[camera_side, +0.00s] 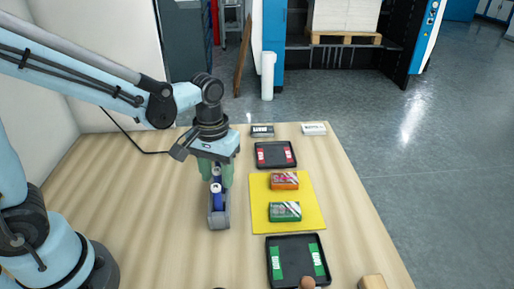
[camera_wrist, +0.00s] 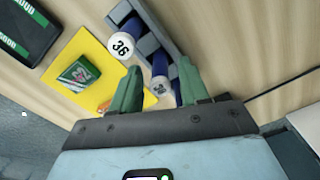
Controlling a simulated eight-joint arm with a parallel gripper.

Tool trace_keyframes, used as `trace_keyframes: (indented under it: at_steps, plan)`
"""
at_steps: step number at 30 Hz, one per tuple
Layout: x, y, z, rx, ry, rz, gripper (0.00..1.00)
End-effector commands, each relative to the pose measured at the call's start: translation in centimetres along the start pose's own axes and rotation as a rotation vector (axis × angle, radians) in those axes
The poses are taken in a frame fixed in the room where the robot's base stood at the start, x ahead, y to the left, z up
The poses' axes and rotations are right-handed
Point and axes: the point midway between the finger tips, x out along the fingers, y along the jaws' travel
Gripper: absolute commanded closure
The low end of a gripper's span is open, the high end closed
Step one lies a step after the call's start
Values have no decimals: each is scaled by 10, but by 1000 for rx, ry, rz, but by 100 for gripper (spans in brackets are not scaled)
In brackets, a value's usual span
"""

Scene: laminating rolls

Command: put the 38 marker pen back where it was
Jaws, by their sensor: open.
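My gripper (camera_side: 217,176) is open, with its green fingers pointing down over a grey rack (camera_side: 219,222); it also shows in the wrist view (camera_wrist: 158,82). A blue pen with a white end (camera_wrist: 160,87), whose number looks like 38, is between the spread fingers and appears to be in the rack. Another blue pen (camera_wrist: 123,44) has a white end marked 36 and sits in the rack beside the left finger. A further bit of blue shows near the right finger, mostly hidden. Whether the fingers touch the pen, I cannot tell.
A yellow mat (camera_side: 259,206) right of the rack holds a red-orange box (camera_side: 284,180) and a green box (camera_side: 285,212). A black tray (camera_side: 295,236) with green items is in front. A smaller tray (camera_side: 262,147) with red items and two small boxes are behind. The table's left is clear.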

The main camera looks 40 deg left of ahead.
Motion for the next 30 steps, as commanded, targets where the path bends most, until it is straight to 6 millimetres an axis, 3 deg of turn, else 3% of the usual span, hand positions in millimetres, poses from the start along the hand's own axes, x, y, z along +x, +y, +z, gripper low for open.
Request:
trace_keyframes:
  at_steps: [8,24,30]
  plan:
    - [-14,0,0,0,0,0,55]
    - [-95,0,0,0,0,-1,55]
    - [-116,0,0,0,-1,-1,55]
